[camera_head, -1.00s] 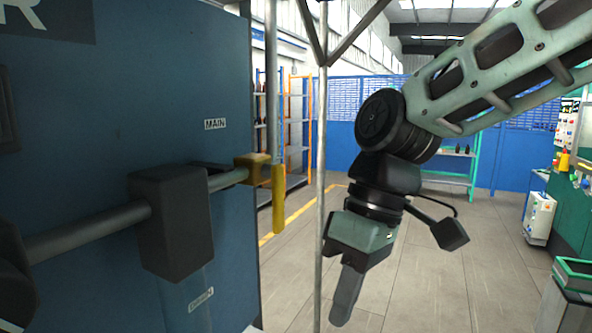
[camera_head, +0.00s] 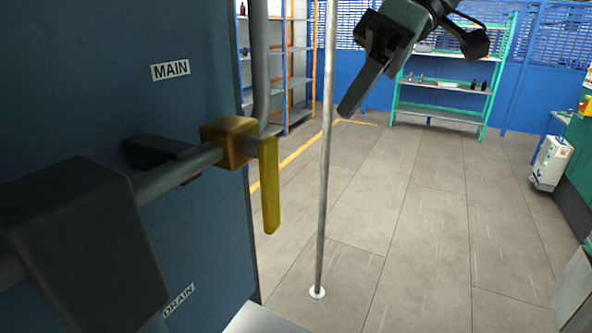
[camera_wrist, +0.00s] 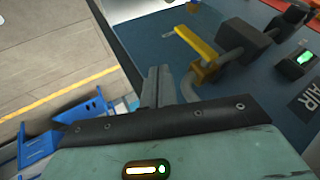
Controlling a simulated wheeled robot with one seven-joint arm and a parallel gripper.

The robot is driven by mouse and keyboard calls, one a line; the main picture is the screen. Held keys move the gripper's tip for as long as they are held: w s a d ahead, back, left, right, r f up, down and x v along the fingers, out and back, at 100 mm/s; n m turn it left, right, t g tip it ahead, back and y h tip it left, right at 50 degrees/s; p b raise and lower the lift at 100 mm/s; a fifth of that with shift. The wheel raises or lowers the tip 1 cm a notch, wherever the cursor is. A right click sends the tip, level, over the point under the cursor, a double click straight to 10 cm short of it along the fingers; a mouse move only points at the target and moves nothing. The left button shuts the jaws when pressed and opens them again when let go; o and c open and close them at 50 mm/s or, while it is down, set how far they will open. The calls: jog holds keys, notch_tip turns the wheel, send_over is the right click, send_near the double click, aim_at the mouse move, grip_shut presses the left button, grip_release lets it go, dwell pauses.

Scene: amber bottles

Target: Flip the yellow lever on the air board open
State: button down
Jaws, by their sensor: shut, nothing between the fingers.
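The air board (camera_head: 205,95) is a dark blue panel at the left of the head view. Its yellow lever (camera_head: 269,185) hangs straight down from a yellow valve body (camera_head: 228,142) on a grey pipe. My gripper (camera_head: 346,112) is shut and empty, up and right of the lever and apart from it, pointing down and left. In the wrist view the yellow lever (camera_wrist: 195,43) is above and right of my shut fingers (camera_wrist: 156,86), with clear space between.
A thin upright pole (camera_head: 326,170) stands between lever and gripper in the head picture. A dark block (camera_head: 85,235) on the pipe is in the left foreground. MAIN (camera_head: 170,70) and DRAIN (camera_head: 178,299) labels mark the board. Open floor (camera_head: 420,230) lies right.

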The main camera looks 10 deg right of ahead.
aim_at(263, 186)
jog(key=s+a+f+p, duration=0.4)
jog(key=a+f+p, duration=0.1)
jog(key=a+f, duration=0.2)
jog(key=shift+s+a+f, duration=0.3)
jog(key=shift+a+f, duration=0.1)
jog(key=shift+a, duration=0.2)
jog(key=shift+a+f, duration=0.1)
